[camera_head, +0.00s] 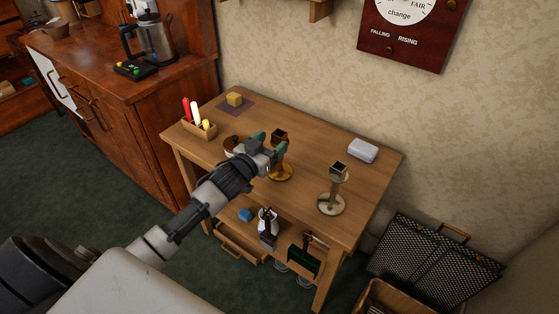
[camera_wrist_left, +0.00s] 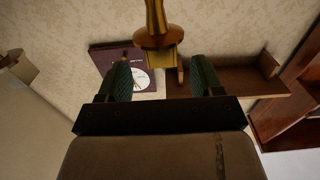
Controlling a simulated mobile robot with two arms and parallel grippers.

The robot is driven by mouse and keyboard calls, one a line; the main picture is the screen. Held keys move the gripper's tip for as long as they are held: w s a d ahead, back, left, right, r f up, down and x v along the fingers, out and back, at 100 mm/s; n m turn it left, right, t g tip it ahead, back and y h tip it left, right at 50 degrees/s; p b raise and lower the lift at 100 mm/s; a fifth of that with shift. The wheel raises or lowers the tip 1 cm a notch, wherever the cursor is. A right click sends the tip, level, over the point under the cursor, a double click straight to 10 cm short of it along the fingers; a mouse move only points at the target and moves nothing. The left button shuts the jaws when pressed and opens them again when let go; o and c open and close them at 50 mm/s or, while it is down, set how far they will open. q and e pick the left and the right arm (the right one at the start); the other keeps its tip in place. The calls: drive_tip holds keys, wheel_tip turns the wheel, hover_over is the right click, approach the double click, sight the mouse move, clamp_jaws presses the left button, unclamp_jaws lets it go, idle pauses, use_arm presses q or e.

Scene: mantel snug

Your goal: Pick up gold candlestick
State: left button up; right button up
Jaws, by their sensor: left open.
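The gold candlestick (camera_head: 281,173) stands upright on the wooden table, with a round foot and a square dark-topped cup. My left gripper (camera_head: 270,143) is open beside its upper part and partly hides its stem. In the left wrist view the gold candlestick (camera_wrist_left: 155,38) appears upside down, its cup and upper stem at or just beyond the gap between the green fingertips of my left gripper (camera_wrist_left: 161,68). I cannot tell whether they touch. My right gripper is not in view.
A paler candlestick (camera_head: 333,187) stands to the right, with a white box (camera_head: 363,150) behind it. A holder with candles (camera_head: 199,125) and a yellow block (camera_head: 235,99) are at the left.

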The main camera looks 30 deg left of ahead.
sight(276, 139)
use_arm(q)
drive_tip(key=w, duration=0.4)
drive_tip(key=shift+w+d+f, duration=0.15)
drive_tip(key=shift+w+d, duration=0.1)
drive_tip(key=shift+c, duration=0.2)
clamp_jaws()
